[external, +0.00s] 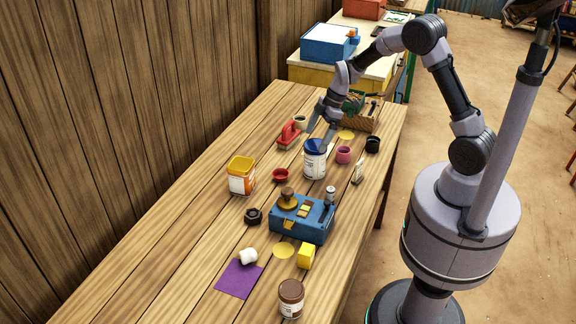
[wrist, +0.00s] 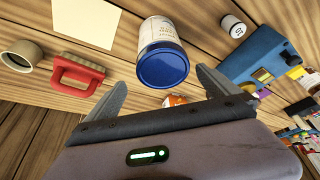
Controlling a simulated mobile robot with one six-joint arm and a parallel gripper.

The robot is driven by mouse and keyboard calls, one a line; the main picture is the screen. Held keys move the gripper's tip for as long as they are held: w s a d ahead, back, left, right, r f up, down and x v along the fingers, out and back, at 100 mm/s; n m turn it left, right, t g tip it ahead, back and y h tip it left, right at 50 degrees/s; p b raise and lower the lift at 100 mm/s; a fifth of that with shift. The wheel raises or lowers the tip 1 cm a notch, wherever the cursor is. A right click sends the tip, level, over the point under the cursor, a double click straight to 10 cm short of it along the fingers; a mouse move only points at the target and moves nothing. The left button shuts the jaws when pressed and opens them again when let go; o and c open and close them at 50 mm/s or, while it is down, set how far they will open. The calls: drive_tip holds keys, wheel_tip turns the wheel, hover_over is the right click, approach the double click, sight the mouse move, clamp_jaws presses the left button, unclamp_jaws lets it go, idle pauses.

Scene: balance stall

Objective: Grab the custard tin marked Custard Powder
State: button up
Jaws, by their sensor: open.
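A white tin with a blue lid (external: 315,163) stands upright on the table; its label is too small to read. In the wrist view this tin (wrist: 163,48) is just ahead of the fingers, roughly centred between them. A white and orange tin with a yellow lid (external: 241,178) stands to the left, and a brown-lidded jar (external: 291,300) stands at the near end. I cannot read Custard Powder on any of them. My gripper (external: 321,136) is open and empty, close to the blue-lidded tin; it also shows in the wrist view (wrist: 160,80).
A red-handled tool (external: 289,134) lies behind left of the blue-lidded tin. A magenta cup (external: 344,155), a black cup (external: 373,144) and a red bowl (external: 280,175) stand around it. A blue balance box (external: 300,222) is in front. The wooden wall borders the table's left.

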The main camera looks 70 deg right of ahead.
sight(312, 153)
drive_tip(key=shift+x, duration=1.05)
drive_tip(key=b+x, duration=0.1)
drive_tip(key=x, duration=0.1)
drive_tip(key=s+b+x, duration=0.1)
drive_tip(key=x, duration=0.2)
drive_tip(key=shift+f+b, duration=0.25)
drive_tip(key=shift+b, duration=0.05)
drive_tip(key=shift+r, duration=0.15)
drive_tip(key=c, duration=1.8)
